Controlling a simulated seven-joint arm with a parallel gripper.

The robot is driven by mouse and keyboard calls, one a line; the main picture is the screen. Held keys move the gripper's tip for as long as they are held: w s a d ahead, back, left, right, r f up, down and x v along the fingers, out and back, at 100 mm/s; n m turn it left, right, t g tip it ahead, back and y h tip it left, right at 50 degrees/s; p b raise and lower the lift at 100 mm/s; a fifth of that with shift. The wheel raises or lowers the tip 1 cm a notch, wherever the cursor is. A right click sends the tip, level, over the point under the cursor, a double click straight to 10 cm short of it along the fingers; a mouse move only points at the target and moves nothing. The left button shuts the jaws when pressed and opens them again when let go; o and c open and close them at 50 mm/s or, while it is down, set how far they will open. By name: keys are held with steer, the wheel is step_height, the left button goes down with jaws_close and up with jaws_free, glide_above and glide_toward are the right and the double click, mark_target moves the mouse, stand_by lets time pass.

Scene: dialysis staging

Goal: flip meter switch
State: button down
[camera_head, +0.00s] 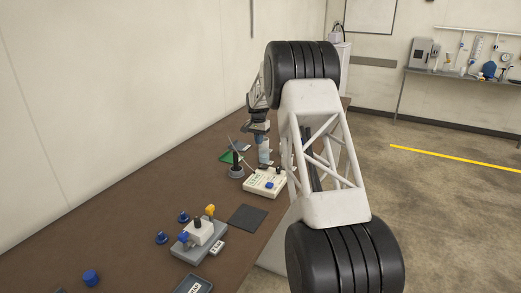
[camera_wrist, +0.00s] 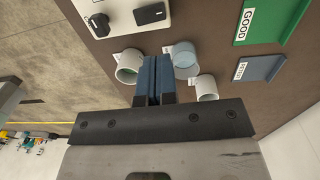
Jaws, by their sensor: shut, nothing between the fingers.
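The meter (camera_head: 265,184) is a cream box on the brown table in the head view, partly hidden by my arm. In the wrist view, part of a cream panel (camera_wrist: 122,18), which looks like the meter, is cut off at the top left. It bears a black knob (camera_wrist: 99,26) and a black rectangular part (camera_wrist: 149,14) that may be the switch; its position I cannot tell. My gripper (camera_wrist: 154,64) is shut, with its blue fingers together and nothing between them. Its tips are apart from the panel in the picture.
Cups (camera_wrist: 129,66), (camera_wrist: 184,56) and (camera_wrist: 206,88) stand close around my fingers in the wrist view. A green tray marked GOOD (camera_wrist: 268,22) and a grey tray (camera_wrist: 262,68) lie to the right. A dark mat (camera_head: 247,218) and a grey fixture (camera_head: 199,241) lie nearer on the table.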

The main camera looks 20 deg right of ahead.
steer(key=shift+w+a+r, duration=0.15)
steer(key=shift+r, duration=0.95)
steer(key=s+a+r+n, duration=0.1)
steer(key=s+a+r, duration=0.4)
steer(key=s, duration=0.6)
steer(key=s+a+r+n+t, duration=0.1)
steer(key=s+a+r+n, duration=0.1)
steer(key=s+r, duration=0.75)
steer(key=s+a+r+n, duration=0.1)
steer(key=s+a+r, duration=0.35)
steer(key=s, duration=0.75)
steer(key=s+a+f+n, duration=0.1)
steer(key=s+a+f, duration=0.1)
steer(key=s, duration=1.1)
steer(key=s+a+f+n+t, duration=0.1)
steer(key=s+a+f+n, duration=0.1)
steer(key=s, duration=1.2)
steer(key=s+a+f+n, duration=0.1)
steer(key=s+a+f, duration=0.1)
steer(key=s, duration=1.2)
steer(key=shift+f+n+t, duration=0.3)
steer(key=shift+n+t, duration=0.1)
